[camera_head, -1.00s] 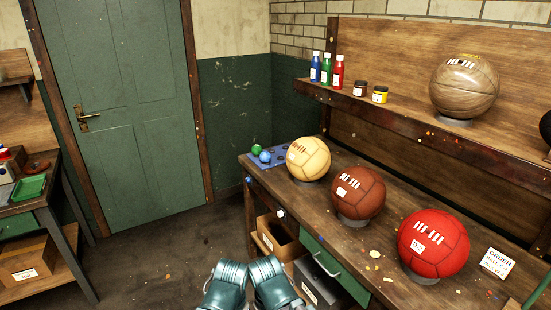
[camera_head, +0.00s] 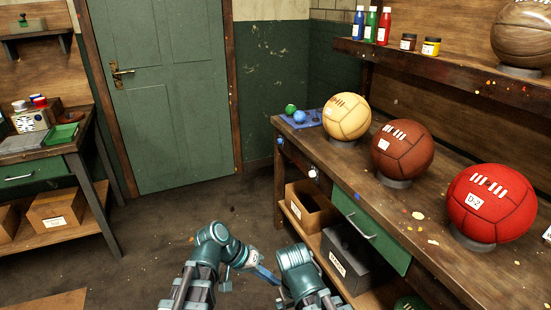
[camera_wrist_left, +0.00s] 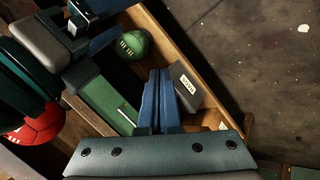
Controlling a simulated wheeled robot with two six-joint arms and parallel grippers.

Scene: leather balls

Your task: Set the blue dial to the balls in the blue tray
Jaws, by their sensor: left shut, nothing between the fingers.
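The blue tray (camera_head: 297,126) lies at the far left end of the workbench. A green ball (camera_head: 291,109) and a blue ball (camera_head: 299,116) are in it, beside dark hollows. A small blue knob (camera_head: 279,141), seemingly the blue dial, is on the bench front below the tray; its setting is too small to read. My left gripper (camera_head: 270,276) is shut and empty, low in front of the bench and well away from the knob. Its blue fingers (camera_wrist_left: 159,75) lie together in the wrist view. My right arm is beside it; its gripper cannot be made out clearly.
Tan (camera_head: 346,117), brown (camera_head: 402,149) and red (camera_head: 492,203) leather balls stand along the bench. A white knob (camera_head: 312,173) is on its front, near the green drawer (camera_head: 371,232). Boxes sit below. Open floor lies left, before the door (camera_head: 155,90).

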